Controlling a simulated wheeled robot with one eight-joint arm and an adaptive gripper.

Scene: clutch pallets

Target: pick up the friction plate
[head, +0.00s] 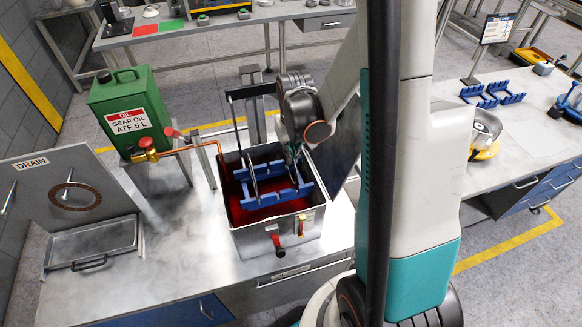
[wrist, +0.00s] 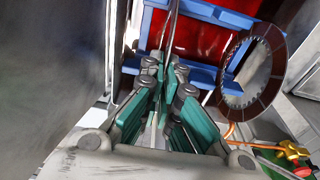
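A thin round friction plate (wrist: 173,28) shows nearly edge-on in the wrist view, its near rim between my fingertips. My gripper (wrist: 165,72) has its fingers drawn close together on that rim. In the head view my gripper (head: 292,152) points down at the right end of a blue rack (head: 268,196), where the plate is mostly hidden. A second toothed brown plate (wrist: 235,103) shows its face in the wrist view, apart from my fingers. In the head view it stands edge-on (head: 252,172) toward the rack's left.
The rack is in a metal tank (head: 277,238) with red liquid. A green oil can (head: 130,108) and a red-handled valve (head: 146,150) stand left. A drain panel (head: 30,178) bears a brown ring (head: 75,196) above an empty metal tray (head: 92,240). Bare bench lies around the tank.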

